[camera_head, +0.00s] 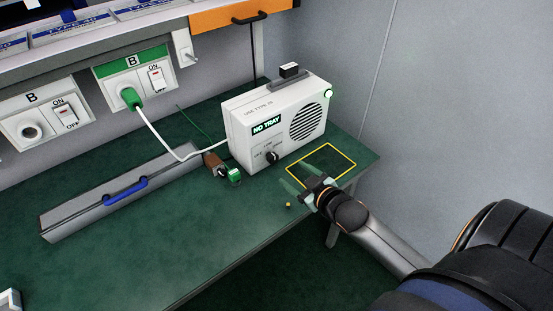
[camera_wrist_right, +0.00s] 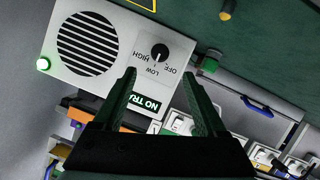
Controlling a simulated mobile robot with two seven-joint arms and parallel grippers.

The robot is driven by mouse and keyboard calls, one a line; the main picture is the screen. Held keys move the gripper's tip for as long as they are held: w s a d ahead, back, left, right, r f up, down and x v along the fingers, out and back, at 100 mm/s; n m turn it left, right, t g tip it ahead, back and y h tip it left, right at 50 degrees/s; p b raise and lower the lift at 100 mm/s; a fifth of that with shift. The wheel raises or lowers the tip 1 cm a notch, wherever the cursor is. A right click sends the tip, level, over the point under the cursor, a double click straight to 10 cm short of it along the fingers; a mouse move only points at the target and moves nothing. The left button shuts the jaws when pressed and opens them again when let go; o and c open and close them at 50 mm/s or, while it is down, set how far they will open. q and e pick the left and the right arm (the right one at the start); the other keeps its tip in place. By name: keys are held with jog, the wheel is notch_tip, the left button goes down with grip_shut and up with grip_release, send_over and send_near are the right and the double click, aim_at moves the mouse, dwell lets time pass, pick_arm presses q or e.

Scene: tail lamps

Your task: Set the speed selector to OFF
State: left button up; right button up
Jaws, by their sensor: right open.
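The speed selector is a small black knob (camera_head: 271,157) low on the front of a white box-shaped unit (camera_head: 262,108) with a round grille and a "NO TRAY" label. In the right wrist view the knob (camera_wrist_right: 158,52) appears upside down, with OFF, LOW and HIGH printed around it; I cannot tell surely which word its pointer marks. My right gripper (camera_head: 300,180) is open and empty, in front of the unit and apart from the knob. In the wrist view its fingertips (camera_wrist_right: 160,78) lie to either side below the knob. My left gripper is not in view.
A yellow outlined square (camera_head: 322,166) marks the green bench right of the unit. A green-and-brown connector (camera_head: 233,175) lies by its left front corner. A white cable (camera_head: 165,146) runs to a green plug (camera_head: 131,98). A grey box with blue handle (camera_head: 125,190) stands left.

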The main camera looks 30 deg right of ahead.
aim_at(275, 160)
jog(key=b+x, duration=0.1)
jog(key=x, duration=0.9)
jog(key=shift+w+f, duration=0.15)
jog(key=shift+w, duration=0.2)
jog(key=shift+c, duration=0.2)
grip_shut()
